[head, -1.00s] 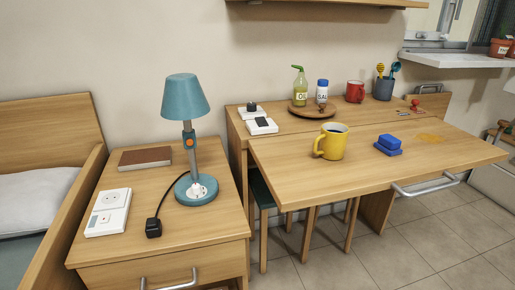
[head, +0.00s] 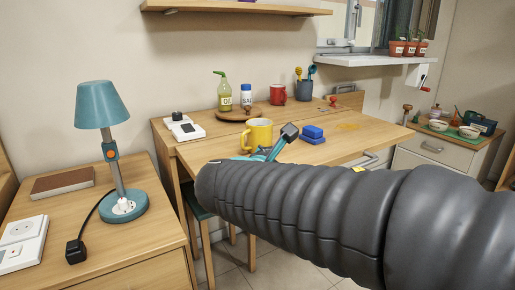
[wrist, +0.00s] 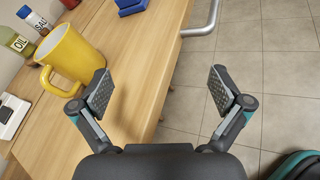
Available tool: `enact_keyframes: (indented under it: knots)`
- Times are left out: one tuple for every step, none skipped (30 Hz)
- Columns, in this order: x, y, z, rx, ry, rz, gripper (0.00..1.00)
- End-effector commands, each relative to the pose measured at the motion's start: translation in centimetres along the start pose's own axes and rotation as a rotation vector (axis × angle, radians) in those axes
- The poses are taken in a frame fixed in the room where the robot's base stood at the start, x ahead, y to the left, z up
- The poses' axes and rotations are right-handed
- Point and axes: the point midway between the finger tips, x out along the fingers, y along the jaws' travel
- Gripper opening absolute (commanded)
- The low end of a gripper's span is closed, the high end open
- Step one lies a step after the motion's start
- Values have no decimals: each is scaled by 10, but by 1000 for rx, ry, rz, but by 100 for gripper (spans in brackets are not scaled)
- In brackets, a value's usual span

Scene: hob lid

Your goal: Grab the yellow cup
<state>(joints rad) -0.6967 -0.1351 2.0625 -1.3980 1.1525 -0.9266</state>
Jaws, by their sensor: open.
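The yellow cup (head: 257,133) stands upright on the wooden table, with its handle to the left in the head view. In the wrist view the yellow cup (wrist: 72,58) is at the left, beyond and outside my left finger. My gripper (wrist: 163,90) is open and empty, its two fingers spread wide. The gap between them lies over the table's front edge and the tiled floor. In the head view my dark arm hides the front of the table, and only part of my gripper (head: 277,143) shows beside the cup.
A blue block (head: 312,134) lies right of the cup. Behind stand an oil bottle (head: 222,92), a salt shaker (head: 246,95), a red mug (head: 277,94) and a utensil holder (head: 304,90). A lamp (head: 104,110) stands on the left cabinet. A metal handle (wrist: 207,22) juts from the table's edge.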

Motion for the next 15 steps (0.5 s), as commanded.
enact_keyframes:
  knots:
    - [-7, 27, -11, -97, -44, 64, 100]
    - [-12, 41, -13, -151, -74, 96, 100]
    - [-19, 59, -15, -213, -112, 136, 100]
    - [-24, 70, -18, -253, -138, 161, 100]
    - [-29, 80, -19, -287, -161, 184, 100]
    - [-35, 91, -21, -324, -188, 207, 100]
    - [-39, 98, -22, -347, -206, 222, 100]
    - [-42, 103, -23, -365, -220, 233, 100]
    - [-44, 108, -24, -384, -234, 245, 100]
    - [-45, 112, -24, -394, -242, 250, 100]
    - [-45, 114, -24, -400, -248, 254, 100]
    - [-42, 116, -22, -404, -253, 257, 100]
    - [-39, 118, -22, -406, -254, 257, 100]
    - [-34, 119, -21, -406, -254, 257, 100]
    - [-28, 120, -20, -406, -254, 255, 100]
